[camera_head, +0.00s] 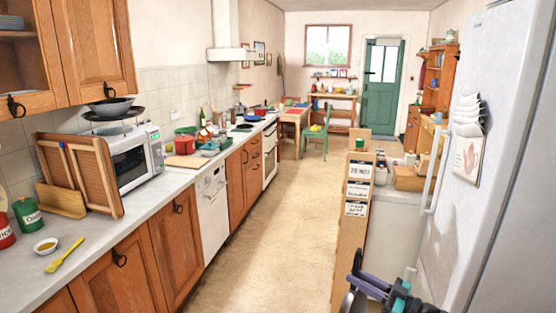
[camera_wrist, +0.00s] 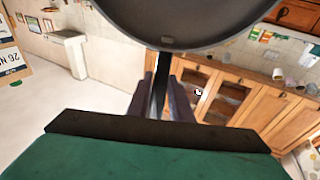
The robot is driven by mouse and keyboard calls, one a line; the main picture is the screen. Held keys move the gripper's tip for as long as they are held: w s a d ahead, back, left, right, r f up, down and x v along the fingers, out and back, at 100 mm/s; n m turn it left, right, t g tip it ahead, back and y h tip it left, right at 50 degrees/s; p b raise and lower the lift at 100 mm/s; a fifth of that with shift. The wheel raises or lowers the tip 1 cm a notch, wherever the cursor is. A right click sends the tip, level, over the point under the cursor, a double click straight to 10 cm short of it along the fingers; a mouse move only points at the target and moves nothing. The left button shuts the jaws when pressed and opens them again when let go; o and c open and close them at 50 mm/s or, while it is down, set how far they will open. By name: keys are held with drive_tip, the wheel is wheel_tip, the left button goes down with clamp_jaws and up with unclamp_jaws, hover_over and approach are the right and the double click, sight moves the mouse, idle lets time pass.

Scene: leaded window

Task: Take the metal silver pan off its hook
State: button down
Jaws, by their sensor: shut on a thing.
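The pan (camera_wrist: 200,22) fills the top of the wrist view, its round grey metal underside partly cut off by the frame edge. Its dark handle (camera_wrist: 160,82) runs down between the purple fingers of my gripper (camera_wrist: 163,95), which are shut on it. In the head view my gripper (camera_head: 366,279) shows at the bottom right, beside the fridge, with purple fingers and a teal body. No hook shows in either view, so I cannot tell whether the pan still hangs on one.
The white fridge (camera_head: 478,150) stands close on the right. A wooden panel with notices (camera_head: 346,235) stands just beyond my gripper. The left counter (camera_head: 95,240) holds a microwave (camera_head: 135,155) and jars. The floor (camera_head: 270,210) between is clear. Wooden cabinets (camera_wrist: 255,100) show behind the pan.

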drive_tip(key=shift+w+a+f+b, duration=0.1)
drive_tip(key=shift+a+b, duration=0.25)
drive_tip(key=shift+b, duration=0.05)
drive_tip(key=w+a+f+b, duration=0.2)
drive_tip(key=a+b, duration=0.5)
drive_tip(key=a, duration=0.2)
drive_tip(key=w+a+f+b, duration=0.1)
drive_tip(key=w+a+b, duration=0.2)
drive_tip(key=a+b, duration=0.5)
drive_tip(key=shift+a+f, duration=0.35)
drive_tip(key=shift+a, duration=0.5)
idle(1.5)
